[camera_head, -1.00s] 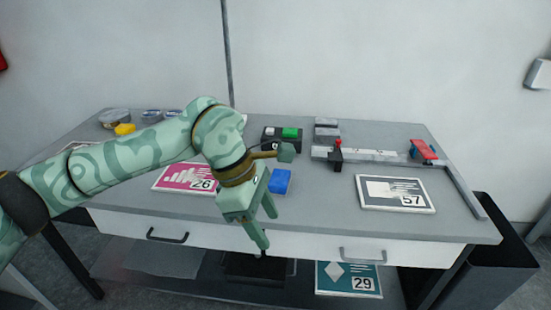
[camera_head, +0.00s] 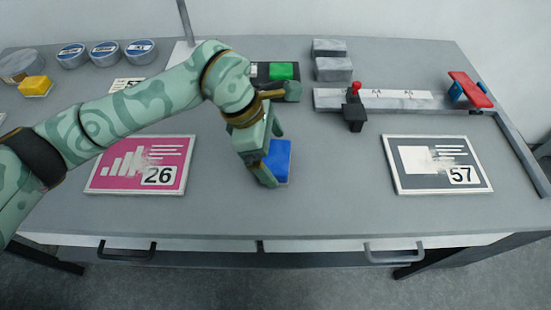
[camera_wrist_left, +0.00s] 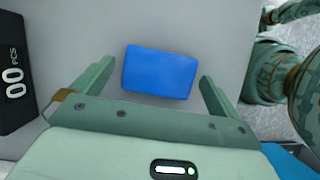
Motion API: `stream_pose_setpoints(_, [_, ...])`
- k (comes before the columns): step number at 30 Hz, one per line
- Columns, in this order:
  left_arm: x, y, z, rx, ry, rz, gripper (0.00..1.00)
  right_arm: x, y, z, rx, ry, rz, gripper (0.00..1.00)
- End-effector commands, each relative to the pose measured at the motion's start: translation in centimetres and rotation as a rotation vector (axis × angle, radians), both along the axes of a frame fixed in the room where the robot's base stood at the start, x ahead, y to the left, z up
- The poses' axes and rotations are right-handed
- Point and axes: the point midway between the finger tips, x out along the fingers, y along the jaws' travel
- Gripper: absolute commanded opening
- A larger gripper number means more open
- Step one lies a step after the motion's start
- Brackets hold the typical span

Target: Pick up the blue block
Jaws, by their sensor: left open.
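The blue block (camera_head: 279,161) lies flat on the grey table, right beside my left gripper in the head view. My left gripper (camera_head: 272,158) is open and empty, with its fingers pointing down towards the table and partly covering the block's left side. In the left wrist view the blue block (camera_wrist_left: 159,73) lies ahead of and between the two spread fingers of the gripper (camera_wrist_left: 155,85), with a gap on each side. My right gripper is not in view in the head view.
A pink card marked 26 (camera_head: 142,165) lies left of the block, a grey card marked 57 (camera_head: 437,164) right. Behind are a box with a green top (camera_head: 283,71), grey blocks (camera_head: 333,69) and a ruler rail (camera_head: 395,99). A yellow block (camera_head: 35,86) and round tins (camera_head: 105,53) stand back left.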

Motion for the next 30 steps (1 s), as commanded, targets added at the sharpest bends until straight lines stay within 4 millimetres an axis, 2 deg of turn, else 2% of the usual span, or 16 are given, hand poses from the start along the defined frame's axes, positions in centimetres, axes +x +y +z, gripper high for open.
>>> stream_pose_setpoints(1, [0.0, -0.3, -1.2, -0.001, 0.004, -0.001, 1.0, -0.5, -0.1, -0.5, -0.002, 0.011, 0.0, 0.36])
stream_pose_setpoints(3, [0.0, -0.6, -1.8, -0.001, 0.003, 0.0, 1.0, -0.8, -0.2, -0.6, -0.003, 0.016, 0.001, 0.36])
stream_pose_setpoints(11, [0.0, -0.7, -1.8, 0.0, -0.002, 0.001, 1.0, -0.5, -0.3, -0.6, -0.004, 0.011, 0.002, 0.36])
stream_pose_setpoints(14, [0.0, -0.7, -1.8, 0.0, -0.002, 0.001, 0.75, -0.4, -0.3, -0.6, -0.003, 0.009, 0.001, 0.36])
stream_pose_setpoints(15, [0.0, -0.7, -1.8, 0.0, -0.002, 0.001, 0.64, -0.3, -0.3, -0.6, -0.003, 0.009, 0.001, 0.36])
stream_pose_setpoints(16, [0.0, -0.7, -1.8, 0.0, -0.001, 0.002, 0.58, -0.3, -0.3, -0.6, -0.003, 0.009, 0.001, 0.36])
stream_pose_setpoints(25, [0.0, -0.7, -1.7, 0.001, -0.002, 0.002, 0.58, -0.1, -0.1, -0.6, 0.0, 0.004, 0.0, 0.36])
stream_pose_setpoints(30, [0.0, -0.7, -0.3, 0.002, -0.005, 0.002, 0.58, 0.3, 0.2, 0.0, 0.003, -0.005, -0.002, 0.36])
